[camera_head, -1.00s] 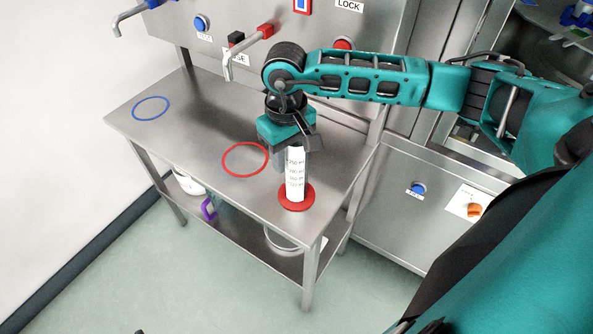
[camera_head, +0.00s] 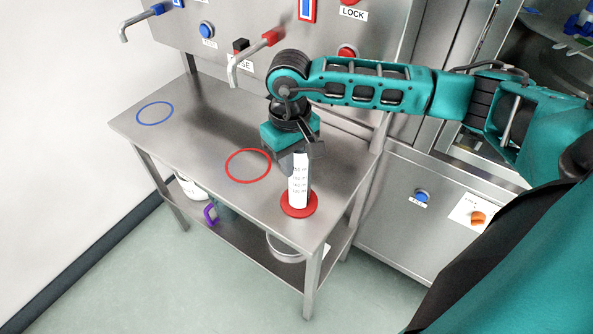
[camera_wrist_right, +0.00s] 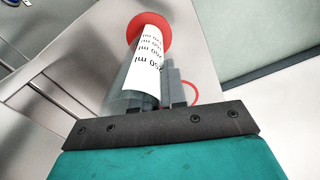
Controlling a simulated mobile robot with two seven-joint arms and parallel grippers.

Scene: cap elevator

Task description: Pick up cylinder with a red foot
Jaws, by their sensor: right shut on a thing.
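The cylinder with a red foot (camera_head: 298,185) is a white-labelled measuring cylinder standing on the right end of the steel table (camera_head: 205,160). Its round red foot (camera_head: 300,205) is flat and appears to be at the table top. My right gripper (camera_head: 299,153) comes down from above and is shut on the upper part of the cylinder. In the right wrist view the cylinder (camera_wrist_right: 146,62) with its volume marks runs away from the gripper to the red foot (camera_wrist_right: 149,24). The gripper hides the cylinder's top. My left gripper is not in view.
A red ring (camera_head: 248,165) and a blue ring (camera_head: 155,113) are marked on the table top. Taps, including a red-handled one (camera_head: 262,44), hang from the wall panel behind. A lower shelf holds a white container (camera_head: 188,186) and a purple-handled jug (camera_head: 211,213).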

